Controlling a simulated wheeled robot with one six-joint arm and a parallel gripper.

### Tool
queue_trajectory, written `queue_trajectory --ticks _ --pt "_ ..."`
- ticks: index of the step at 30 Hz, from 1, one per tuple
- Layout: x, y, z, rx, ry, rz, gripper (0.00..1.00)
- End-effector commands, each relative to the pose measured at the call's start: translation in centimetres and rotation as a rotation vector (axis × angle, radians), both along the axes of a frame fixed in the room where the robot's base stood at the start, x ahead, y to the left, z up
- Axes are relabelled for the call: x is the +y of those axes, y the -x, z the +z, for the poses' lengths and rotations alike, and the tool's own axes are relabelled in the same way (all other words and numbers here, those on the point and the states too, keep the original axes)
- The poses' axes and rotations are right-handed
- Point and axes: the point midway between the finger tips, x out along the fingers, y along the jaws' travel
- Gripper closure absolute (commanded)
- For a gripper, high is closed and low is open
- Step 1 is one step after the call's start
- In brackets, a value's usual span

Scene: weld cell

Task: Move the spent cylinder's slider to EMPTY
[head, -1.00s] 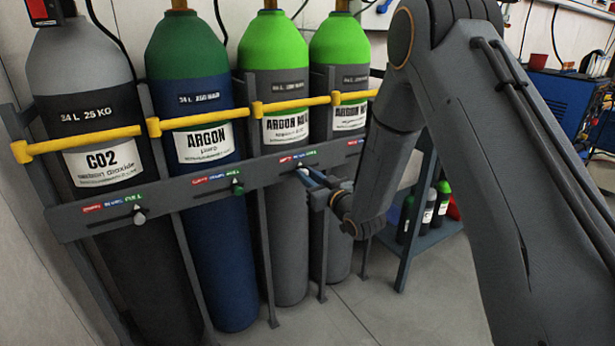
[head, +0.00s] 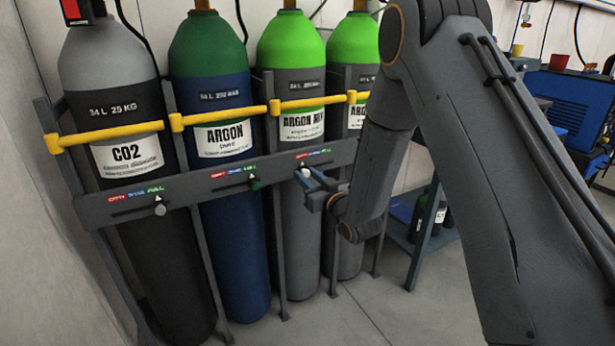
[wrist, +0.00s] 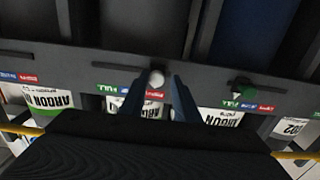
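In the head view, a pale slider knob (head: 305,172) on the rack bar under the ARGON MIX cylinder (head: 292,215) sits below the red EMPTY end of its label strip. My gripper (head: 314,184) is at this knob. In the wrist view, which looks upside down, the knob (wrist: 157,78) lies between the two blue fingertips (wrist: 160,84). It is close to the left finger, with a gap on the right, so the gripper looks open around it. The cylinder's white label is partly hidden by my fingers there.
The rack bar (head: 190,190) also carries the CO2 slider (head: 160,209) and the ARGON slider (head: 255,185), both near the green end. Yellow retaining bars (head: 110,135) cross the cylinders. A blue shelf (head: 425,245) with small bottles stands right. My arm hides part of the fourth cylinder.

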Motion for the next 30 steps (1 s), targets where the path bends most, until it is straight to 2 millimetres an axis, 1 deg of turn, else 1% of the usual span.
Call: queue_trajectory --ticks 1,2,10,13,17,24,27,30 --pt "0.2 0.1 -0.1 0.002 0.001 0.004 0.66" --pt "0.1 0.1 -0.1 0.002 0.001 0.003 0.62" --pt "-0.4 -0.1 0.0 0.001 0.0 -0.005 0.62" --pt "-0.6 0.3 0.0 0.001 0.0 -0.006 0.62" --pt "-1.4 1.8 0.0 0.002 0.0 -0.006 0.62" --pt "-3.1 5.3 0.0 0.002 0.0 -0.003 0.62" --pt "-3.6 6.2 0.0 0.002 0.0 -0.003 0.62" --pt "-3.9 6.7 0.0 0.002 0.0 -0.003 0.62"
